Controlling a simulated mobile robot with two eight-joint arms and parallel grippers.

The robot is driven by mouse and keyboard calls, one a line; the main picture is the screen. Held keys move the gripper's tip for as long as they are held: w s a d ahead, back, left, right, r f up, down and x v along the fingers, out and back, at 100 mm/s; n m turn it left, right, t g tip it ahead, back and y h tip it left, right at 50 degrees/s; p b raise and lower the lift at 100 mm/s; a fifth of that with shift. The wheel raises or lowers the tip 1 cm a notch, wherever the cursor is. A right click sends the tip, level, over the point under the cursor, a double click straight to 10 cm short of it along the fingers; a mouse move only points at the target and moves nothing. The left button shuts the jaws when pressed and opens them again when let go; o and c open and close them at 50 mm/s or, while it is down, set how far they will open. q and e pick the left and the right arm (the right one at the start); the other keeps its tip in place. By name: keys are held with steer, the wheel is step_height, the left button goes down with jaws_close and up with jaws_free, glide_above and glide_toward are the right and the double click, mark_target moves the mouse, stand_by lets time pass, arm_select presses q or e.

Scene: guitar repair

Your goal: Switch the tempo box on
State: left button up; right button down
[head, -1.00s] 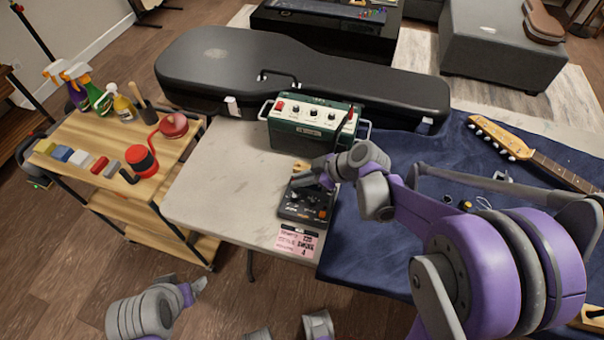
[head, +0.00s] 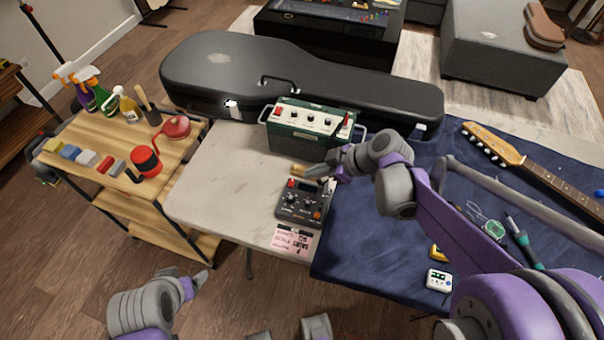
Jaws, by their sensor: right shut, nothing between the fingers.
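The tempo box, which I take to be the small black box with knobs (head: 303,203), lies on the bare pale part of the table. A red part (head: 292,183) shows at its far left corner and an orange button at its near right. I cannot tell if it is lit. My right gripper (head: 311,174) is shut and empty, above the box's far edge; contact cannot be judged. A pink note (head: 294,241) with handwriting lies in front of the box. My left gripper (head: 203,276) is low in front of the table, away from the box; its jaws are unclear.
A green control box (head: 310,128) with knobs stands behind, before a black guitar case (head: 290,80). A small tan block (head: 299,169) lies beside my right fingertips. A guitar neck (head: 550,172) and tools lie on the blue cloth (head: 375,235). A wooden cart (head: 105,190) stands left.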

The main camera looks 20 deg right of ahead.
steer(key=v, duration=0.3)
steer(key=shift+s, duration=0.1)
steer(key=b, duration=0.2)
glide_above(292, 183)
steer(key=s+d, duration=0.1)
steer(key=d, duration=0.1)
steer(key=shift+n+t, duration=0.3)
steer(key=f, duration=0.6)
steer(key=shift+s+a+f, duration=0.1)
steer(key=shift+a, duration=0.15)
steer(key=f, duration=0.3)
steer(key=shift+w+f+b, duration=0.2)
steer(key=shift+w+b, duration=0.15)
steer(key=shift+b, duration=0.05)
steer(key=shift+d+f, duration=0.1)
steer(key=shift+f, duration=0.35)
